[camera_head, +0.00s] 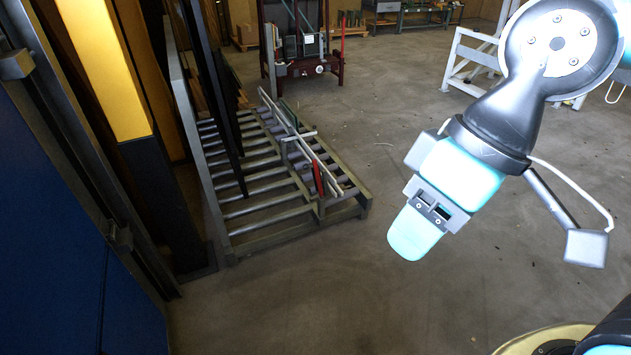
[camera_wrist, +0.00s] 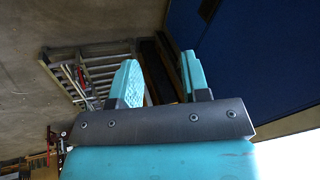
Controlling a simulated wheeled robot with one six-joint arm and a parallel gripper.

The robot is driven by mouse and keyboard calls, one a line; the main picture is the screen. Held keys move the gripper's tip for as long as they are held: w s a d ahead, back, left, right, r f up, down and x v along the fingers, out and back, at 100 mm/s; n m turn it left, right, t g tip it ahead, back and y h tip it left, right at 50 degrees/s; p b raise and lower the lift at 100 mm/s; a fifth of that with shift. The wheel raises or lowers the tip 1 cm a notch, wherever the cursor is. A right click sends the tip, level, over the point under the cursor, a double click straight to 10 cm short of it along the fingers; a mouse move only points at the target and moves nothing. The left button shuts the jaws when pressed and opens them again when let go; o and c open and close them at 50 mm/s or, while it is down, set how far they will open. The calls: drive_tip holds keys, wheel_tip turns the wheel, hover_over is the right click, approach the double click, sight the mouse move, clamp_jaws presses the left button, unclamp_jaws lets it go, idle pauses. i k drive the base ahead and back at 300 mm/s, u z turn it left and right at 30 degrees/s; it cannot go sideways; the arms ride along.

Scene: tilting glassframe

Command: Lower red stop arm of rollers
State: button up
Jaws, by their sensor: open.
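The rollers (camera_head: 262,188) form a low floor frame left of centre in the head view. A short red stop arm (camera_head: 317,178) stands about upright at the frame's near right side, beside a grey rail. My gripper (camera_head: 414,236) hangs in the air to the right in the head view, pointing down and apart from the red arm. In the wrist view my gripper (camera_wrist: 159,78) has its two teal fingers spread with nothing between them.
A yellow and black post (camera_head: 112,75) and a blue panel (camera_head: 60,230) stand at the left. Tall dark bars (camera_head: 217,80) rise from the rollers. A dark red machine (camera_head: 300,65) and a white rack (camera_head: 470,60) stand farther back. The floor right of the rollers is clear.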

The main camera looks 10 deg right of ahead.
sight(316, 172)
drive_tip(key=u, duration=0.3)
drive_tip(key=i, duration=2.35)
drive_tip(key=z, duration=0.4)
